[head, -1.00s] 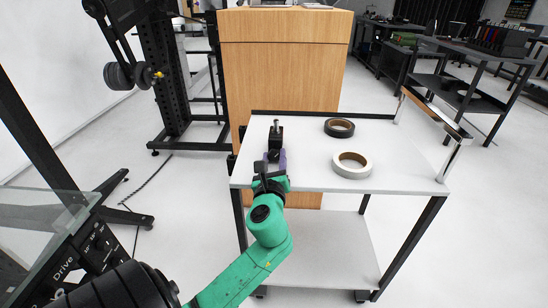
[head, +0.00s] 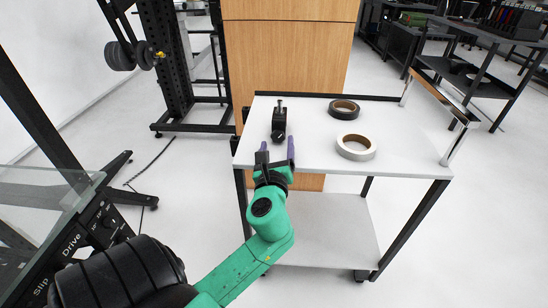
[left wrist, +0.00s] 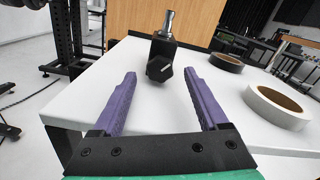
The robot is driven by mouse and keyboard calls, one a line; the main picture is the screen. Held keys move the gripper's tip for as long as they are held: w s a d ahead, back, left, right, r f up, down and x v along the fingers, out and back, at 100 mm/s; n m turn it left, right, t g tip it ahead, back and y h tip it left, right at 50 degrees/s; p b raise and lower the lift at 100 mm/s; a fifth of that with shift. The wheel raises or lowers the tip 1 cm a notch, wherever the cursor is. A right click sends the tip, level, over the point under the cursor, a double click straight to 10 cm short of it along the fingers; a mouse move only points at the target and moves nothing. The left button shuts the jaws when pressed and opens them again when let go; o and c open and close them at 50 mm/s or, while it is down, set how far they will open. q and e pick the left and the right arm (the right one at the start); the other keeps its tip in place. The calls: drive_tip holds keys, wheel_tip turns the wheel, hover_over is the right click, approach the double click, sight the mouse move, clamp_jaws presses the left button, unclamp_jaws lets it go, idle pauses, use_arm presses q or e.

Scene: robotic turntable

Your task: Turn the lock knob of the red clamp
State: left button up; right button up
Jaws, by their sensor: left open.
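A small black device (head: 279,122) with an upright metal post on top stands on the white cart top near its left side. It also shows in the left wrist view (left wrist: 161,62), with a dark angular knob-like part facing me. No red clamp is visible; this dark device is the only clamp-like thing I see. My left gripper (head: 277,150), with purple fingers, is open and empty at the cart's near edge. In the left wrist view, its fingers (left wrist: 160,85) point toward the device, which lies beyond the tips, between their lines and apart from them. My right gripper is not in view.
A black tape roll (head: 343,109) and a white tape roll (head: 356,147) lie right of the device on the cart top (head: 310,140). A wooden cabinet (head: 290,55) stands behind the cart.

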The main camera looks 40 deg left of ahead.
use_arm(q)
drive_tip(key=v, duration=1.1)
drive_tip(key=shift+s+b, duration=0.15)
drive_tip(key=shift+b, duration=0.3)
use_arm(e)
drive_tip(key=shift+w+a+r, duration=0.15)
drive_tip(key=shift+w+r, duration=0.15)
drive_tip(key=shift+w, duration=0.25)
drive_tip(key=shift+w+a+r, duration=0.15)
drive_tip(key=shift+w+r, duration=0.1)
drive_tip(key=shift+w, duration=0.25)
